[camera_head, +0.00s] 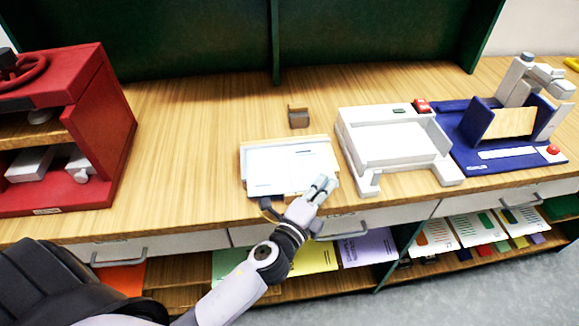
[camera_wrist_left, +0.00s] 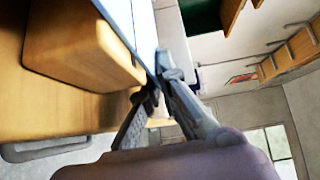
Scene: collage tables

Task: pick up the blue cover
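A flat pale sheet (camera_head: 290,165) with a thin blue edge lies on a light wooden stand at the front middle of the table. Its top looks white, and I cannot tell whether it is the blue cover. My left gripper (camera_head: 321,187) is at the sheet's front right corner. In the left wrist view the fingertips (camera_wrist_left: 158,82) come close together at the blue-edged sheet (camera_wrist_left: 133,22), beside a wooden block (camera_wrist_left: 80,45). The fingers look shut on this thin edge. My right gripper does not show.
A small brown holder (camera_head: 298,117) stands behind the sheet. A white machine (camera_head: 395,145) and a blue-based device (camera_head: 490,150) stand to the right. A red cabinet (camera_head: 85,130) stands at the left. Coloured sheets (camera_head: 368,248) lie on the shelf below.

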